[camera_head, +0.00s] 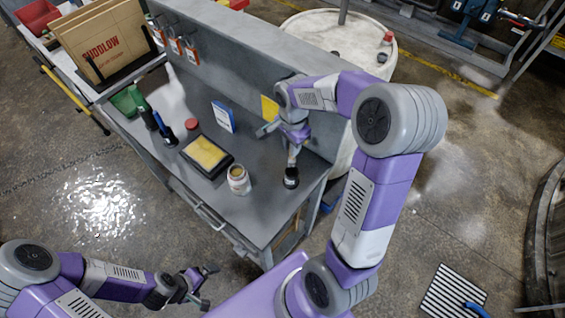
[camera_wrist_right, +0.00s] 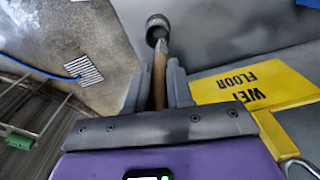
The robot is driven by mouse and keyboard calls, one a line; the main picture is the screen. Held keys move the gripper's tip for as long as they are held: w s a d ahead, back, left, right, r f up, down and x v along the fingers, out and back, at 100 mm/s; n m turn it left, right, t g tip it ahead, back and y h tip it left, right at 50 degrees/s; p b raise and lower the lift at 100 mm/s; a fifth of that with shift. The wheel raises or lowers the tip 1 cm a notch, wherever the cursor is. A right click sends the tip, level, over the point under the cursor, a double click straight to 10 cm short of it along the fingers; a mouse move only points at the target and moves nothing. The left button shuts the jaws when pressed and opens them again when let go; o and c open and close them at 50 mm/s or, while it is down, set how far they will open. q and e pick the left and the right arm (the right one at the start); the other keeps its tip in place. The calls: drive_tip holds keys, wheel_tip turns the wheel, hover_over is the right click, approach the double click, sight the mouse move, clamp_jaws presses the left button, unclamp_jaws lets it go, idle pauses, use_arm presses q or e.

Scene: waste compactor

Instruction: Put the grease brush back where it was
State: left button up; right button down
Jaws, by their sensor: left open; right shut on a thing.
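The grease brush (camera_wrist_right: 159,78) has a brown wooden handle and lies between the fingers of my right gripper (camera_wrist_right: 160,88), which is shut on it. In the head view my right gripper (camera_head: 293,148) is above the bench's right end, with the brush pointing down. My left gripper (camera_head: 198,286) is open and empty, low in front of the bench.
A yellow wet-floor sign (camera_wrist_right: 250,88) is close beside my right gripper. A white drum (camera_head: 310,32) stands behind.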

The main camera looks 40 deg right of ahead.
sight(292, 160)
drive_tip(key=f, duration=0.9)
drive_tip(key=shift+s+b, duration=0.35)
use_arm(q)
drive_tip(key=shift+s+f, duration=0.2)
drive_tip(key=shift+f, duration=0.15)
use_arm(e)
drive_tip(key=shift+w, duration=0.1)
drive_tip(key=shift+f, duration=0.15)
drive_tip(key=c, duration=1)
unclamp_jaws()
use_arm(q)
drive_tip(key=shift+f, duration=0.15)
